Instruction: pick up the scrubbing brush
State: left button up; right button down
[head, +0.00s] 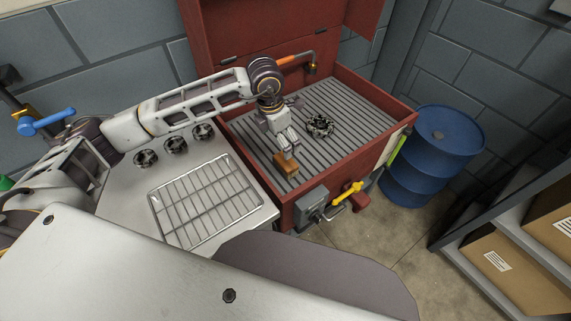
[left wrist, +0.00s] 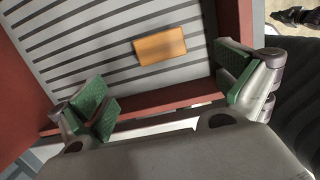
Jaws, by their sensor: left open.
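The scrubbing brush (head: 288,167) is a small orange-brown block on the slatted floor of the red basin (head: 254,183), near the basin's front left corner. Its bristles cannot be made out. In the left wrist view the brush (left wrist: 160,45) lies ahead of the fingers, across the grey slats. My left gripper (head: 287,150) points down over the brush in the head view. In the left wrist view the left gripper (left wrist: 168,90) has its green-padded fingers wide apart with nothing between them. My right gripper is out of view.
A dark gear-like part (head: 320,126) lies in the basin, right of the gripper. A spout (head: 312,68) hangs over the back. The basin's walls rise around the slats. A metal bench with a wire rack (head: 205,203) and round parts (head: 176,145) adjoins at left. A blue drum (head: 432,158) stands right.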

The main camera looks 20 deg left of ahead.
pick_arm(q)
send_over(285, 161)
jog(key=f, duration=0.6)
jog(key=shift+s+a+f, duration=0.1)
jog(key=shift+s+a, duration=0.2)
jog(key=shift+s, duration=0.1)
jog(key=shift+w+d+f, duration=0.1)
jog(key=shift+f, duration=0.7)
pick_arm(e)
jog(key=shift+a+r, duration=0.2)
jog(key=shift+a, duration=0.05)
pick_arm(q)
jog(key=shift+f, duration=0.1)
jog(key=shift+w+d+f+p, duration=0.1)
jog(key=shift+f+p, duration=0.3)
jog(key=shift+f, duration=0.25)
jog(key=f, duration=0.2)
jog(key=shift+w+d+f, duration=0.15)
jog(key=shift+w+f, duration=0.1)
jog(key=shift+f, duration=0.55)
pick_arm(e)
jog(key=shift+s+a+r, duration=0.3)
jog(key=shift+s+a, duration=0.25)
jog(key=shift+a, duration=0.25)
